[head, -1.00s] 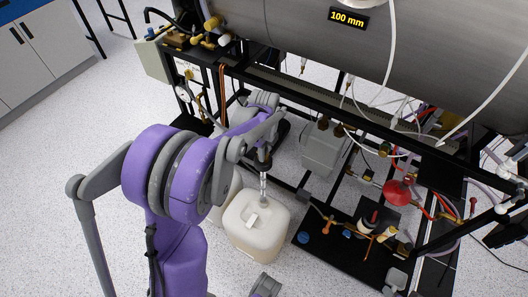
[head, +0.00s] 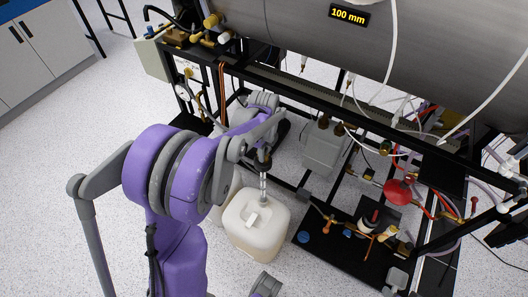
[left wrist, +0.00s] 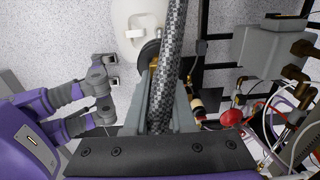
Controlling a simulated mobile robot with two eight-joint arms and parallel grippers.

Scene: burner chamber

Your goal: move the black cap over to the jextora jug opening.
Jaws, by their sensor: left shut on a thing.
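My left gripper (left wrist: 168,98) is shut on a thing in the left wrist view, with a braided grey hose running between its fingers. A dark round piece that looks like the black cap (left wrist: 150,53) shows just past the fingertips, partly hidden by the hose. In the head view my left gripper (head: 266,150) is above the white jug (head: 258,228), and the hose hangs down towards the jug's top. The jug also shows in the left wrist view (left wrist: 135,20). Its opening is not clearly seen, and I cannot tell whether cap and jug touch. My right gripper (left wrist: 110,70) shows only partly.
A second white jug (head: 224,198) stands behind the first, partly hidden by my arm. The black rig frame (head: 320,208) with valves, hoses and a red round part (head: 397,192) is close on the right. The speckled floor at the left and front is clear.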

